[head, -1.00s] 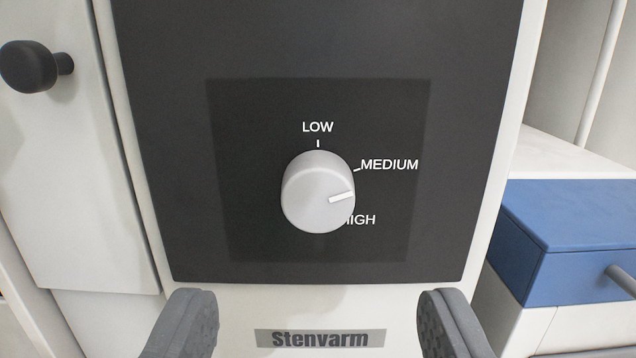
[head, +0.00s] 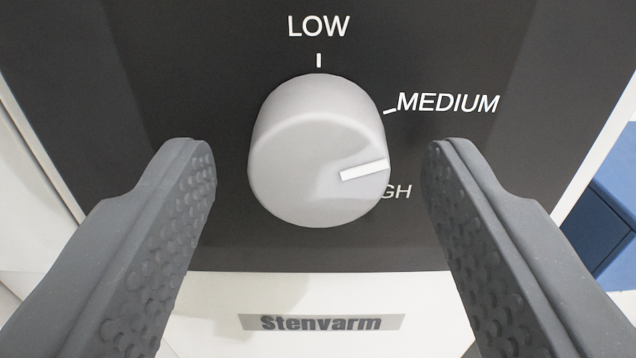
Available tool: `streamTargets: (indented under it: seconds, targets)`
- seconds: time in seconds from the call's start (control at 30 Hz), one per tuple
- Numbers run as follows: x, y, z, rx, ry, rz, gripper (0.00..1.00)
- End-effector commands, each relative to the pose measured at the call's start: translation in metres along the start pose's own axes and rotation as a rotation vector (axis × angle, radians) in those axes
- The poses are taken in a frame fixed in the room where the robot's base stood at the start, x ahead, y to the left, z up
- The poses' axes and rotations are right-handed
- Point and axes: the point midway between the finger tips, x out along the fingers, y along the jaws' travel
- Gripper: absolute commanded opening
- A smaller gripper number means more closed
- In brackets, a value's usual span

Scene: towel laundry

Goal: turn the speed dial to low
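The speed dial (head: 310,150) is a light grey round knob on a dark panel (head: 215,90). Its white pointer mark (head: 363,170) points right and slightly up, between the MEDIUM label (head: 447,103) and the partly hidden HIGH label (head: 397,192). The LOW label (head: 318,27) and its tick are straight above the dial. My gripper (head: 318,150) is open, with one grey studded finger to the left of the dial and one to the right. Gaps show between both fingers and the dial, so neither appears to touch it.
A white strip with a Stenvarm nameplate (head: 321,322) lies below the dark panel. A blue drawer front (head: 600,220) shows at the right edge. No loose object shows around the dial.

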Motion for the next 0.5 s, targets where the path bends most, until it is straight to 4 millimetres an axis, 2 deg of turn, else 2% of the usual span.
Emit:
streamTargets:
  seconds: [0.03, 0.1, 0.17, 0.5]
  targets:
    - [0.0000, 0.0000, 0.0000, 0.000, 0.000, 0.000, 0.44]
    - [-0.0001, 0.0000, 0.0001, 0.000, 0.000, 0.000, 0.24]
    - [-0.0001, 0.0000, 0.0002, 0.000, 0.000, 0.000, 0.10]
    - [-0.0002, -0.0001, -0.0011, -0.033, -0.001, 0.000, 0.10]
